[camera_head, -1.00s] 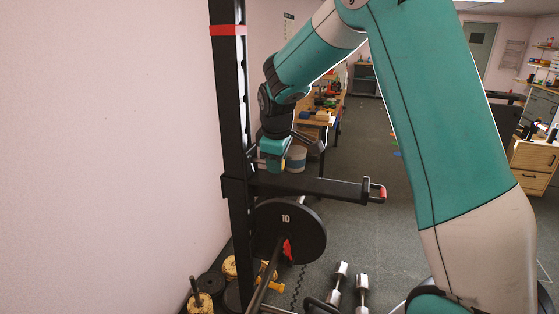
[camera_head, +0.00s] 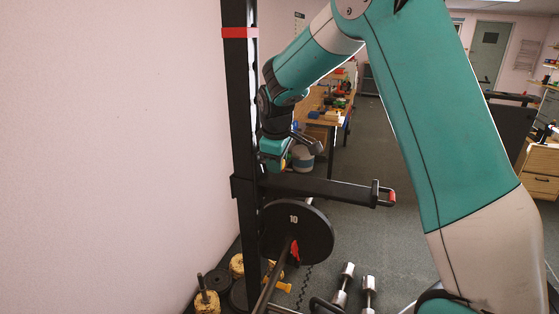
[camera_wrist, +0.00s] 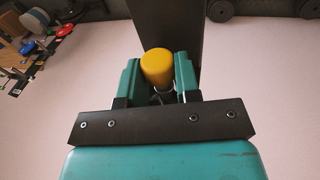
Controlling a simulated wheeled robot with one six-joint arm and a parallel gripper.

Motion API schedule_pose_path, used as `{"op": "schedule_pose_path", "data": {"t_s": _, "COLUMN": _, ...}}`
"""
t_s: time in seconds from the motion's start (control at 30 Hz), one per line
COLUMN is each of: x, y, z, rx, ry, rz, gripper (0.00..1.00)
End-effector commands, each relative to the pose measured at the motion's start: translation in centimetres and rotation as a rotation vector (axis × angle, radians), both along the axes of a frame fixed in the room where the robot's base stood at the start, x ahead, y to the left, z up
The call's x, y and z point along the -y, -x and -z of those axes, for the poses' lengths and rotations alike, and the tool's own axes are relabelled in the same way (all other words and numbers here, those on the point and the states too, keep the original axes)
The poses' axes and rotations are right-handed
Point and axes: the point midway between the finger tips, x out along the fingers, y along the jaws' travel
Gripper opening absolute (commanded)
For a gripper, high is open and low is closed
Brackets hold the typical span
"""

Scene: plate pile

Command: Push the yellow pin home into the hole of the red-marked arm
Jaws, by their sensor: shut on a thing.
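The black horizontal arm (camera_head: 325,187) with a red-marked end sticks out to the right from the black upright (camera_head: 244,110). My gripper (camera_head: 273,160) is just above the arm's inner end, close beside the upright. In the wrist view my gripper (camera_wrist: 158,75) is shut on the yellow pin (camera_wrist: 157,66), whose rounded yellow head shows between the two teal fingers. Beyond the pin, the dark upright (camera_wrist: 167,25) fills the middle of the view. The hole and the pin's tip are hidden, so I cannot tell how far in the pin is.
A black weight plate (camera_head: 312,235) marked 10 hangs on a bar below the arm. A red band (camera_head: 240,32) wraps the upright higher up. Dumbbells (camera_head: 368,290) and yellow plates (camera_head: 207,302) are on the floor. A pink wall is at left; open floor lies at right.

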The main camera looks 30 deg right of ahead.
Motion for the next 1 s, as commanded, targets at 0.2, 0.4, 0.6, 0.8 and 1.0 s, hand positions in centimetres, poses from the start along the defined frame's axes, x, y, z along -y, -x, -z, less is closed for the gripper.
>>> {"op": "schedule_pose_path", "data": {"t_s": 0.2, "x": -0.35, "y": -0.47, "z": -0.06, "rx": 0.000, "ry": 0.000, "rz": 0.000, "gripper": 0.01}}
{"op": "schedule_pose_path", "data": {"t_s": 0.4, "x": -0.68, "y": -0.85, "z": -0.06, "rx": 0.000, "ry": 0.000, "rz": 0.000, "gripper": 0.01}}
{"op": "schedule_pose_path", "data": {"t_s": 0.6, "x": -0.86, "y": -1.07, "z": -0.03, "rx": 0.001, "ry": -0.001, "rz": 0.000, "gripper": 0.49}}
{"op": "schedule_pose_path", "data": {"t_s": 0.8, "x": -0.86, "y": -1.11, "z": -0.04, "rx": 0.002, "ry": 0.000, "rz": 0.000, "gripper": 0.60}}
{"op": "schedule_pose_path", "data": {"t_s": 1.0, "x": -0.94, "y": -1.05, "z": -0.39, "rx": 0.004, "ry": -0.001, "rz": -0.001, "gripper": 0.60}}
